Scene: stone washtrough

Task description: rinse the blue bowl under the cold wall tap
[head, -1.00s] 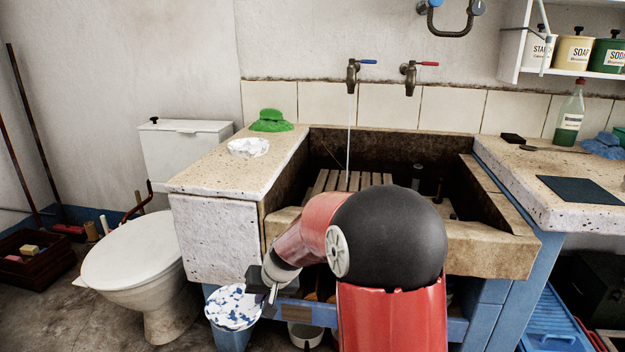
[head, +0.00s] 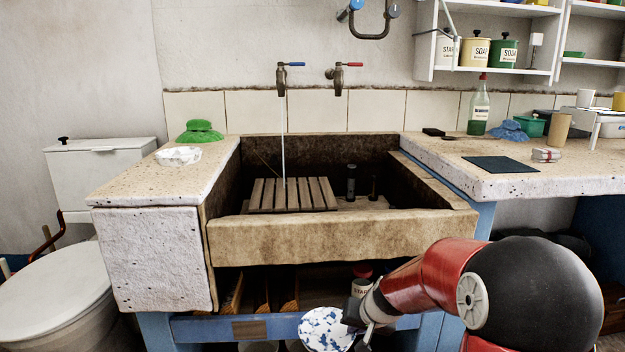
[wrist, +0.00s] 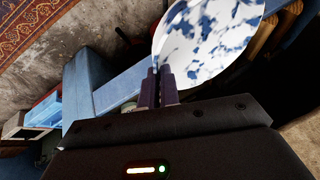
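The blue bowl (head: 322,328), speckled blue and white, hangs below the trough's front edge, near the bottom of the head view. My gripper (head: 354,318) is shut on its rim at the bowl's right side. In the wrist view the two dark fingers (wrist: 160,78) pinch the edge of the speckled bowl (wrist: 215,35). The cold wall tap (head: 282,78), with a blue lever, runs a thin stream of water (head: 283,130) into the stone trough (head: 340,238). The stream falls onto a slatted wooden rack (head: 290,194). The bowl is apart from the water.
A red-levered tap (head: 338,78) is right of the cold one. The right counter holds a bottle (head: 479,108) and a dark mat (head: 501,164). The trough's thick front wall stands above the bowl.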

